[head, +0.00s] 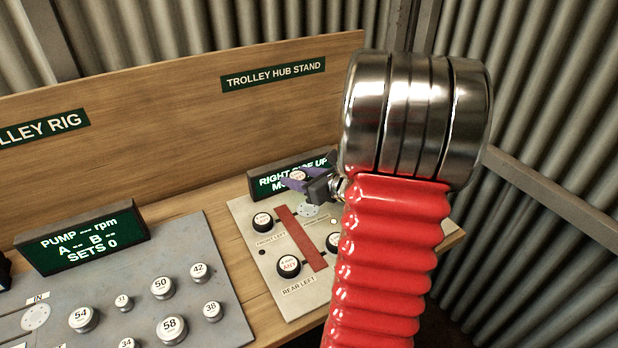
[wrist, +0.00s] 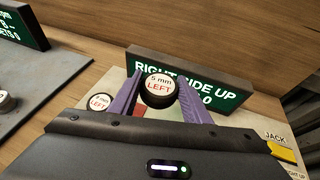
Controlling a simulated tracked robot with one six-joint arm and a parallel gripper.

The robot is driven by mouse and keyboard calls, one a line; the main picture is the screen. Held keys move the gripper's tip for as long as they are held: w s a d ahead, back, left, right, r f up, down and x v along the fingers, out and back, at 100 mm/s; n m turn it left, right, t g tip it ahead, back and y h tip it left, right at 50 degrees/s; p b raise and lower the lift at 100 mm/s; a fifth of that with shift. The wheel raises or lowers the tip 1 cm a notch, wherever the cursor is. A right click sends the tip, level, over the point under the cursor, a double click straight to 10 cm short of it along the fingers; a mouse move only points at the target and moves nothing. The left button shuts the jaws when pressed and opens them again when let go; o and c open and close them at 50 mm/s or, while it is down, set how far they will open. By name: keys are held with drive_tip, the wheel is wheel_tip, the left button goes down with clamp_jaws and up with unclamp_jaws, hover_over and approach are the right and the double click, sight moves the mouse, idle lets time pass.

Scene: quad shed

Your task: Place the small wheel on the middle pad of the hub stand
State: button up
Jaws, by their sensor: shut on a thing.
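My gripper (wrist: 158,100) has purple fingers shut on a small black wheel (wrist: 159,92), whose white top reads "5 mm LEFT". In the head view my gripper (head: 303,182) holds it above the far end of the hub stand (head: 246,215). The stand is a pale panel with a red strip (head: 300,240) along it. A round grey pad (head: 308,210) shows just below the gripper. Black wheels with white tops stand at front left (head: 263,221) and rear left (head: 288,266). Another wheel (head: 333,242) is partly hidden by my arm, which also covers the panel's right side.
A dark sign (wrist: 215,85) reading "RIGHT SIDE UP" stands close behind the held wheel. A yellow jack marker (wrist: 284,152) is at the right. A grey panel (head: 215,255) with several numbered round weights lies left of the stand, with a pump display (head: 85,237) behind it.

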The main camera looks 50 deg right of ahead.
drive_tip(key=w+a+n+y, duration=0.1)
drive_tip(key=w+a, duration=0.2)
drive_tip(key=a, duration=0.8)
drive_tip(key=w+a+f+n+y, duration=0.1)
drive_tip(key=w+a, duration=0.3)
drive_tip(key=a, duration=0.8)
drive_tip(key=w+a+f+n+y, duration=0.1)
drive_tip(key=w+a, duration=0.3)
drive_tip(key=a, duration=0.7)
drive_tip(key=shift+w+a+n+g+y, duration=0.2)
drive_tip(key=shift+a+n+g+y, duration=0.15)
drive_tip(key=shift+y, duration=0.35)
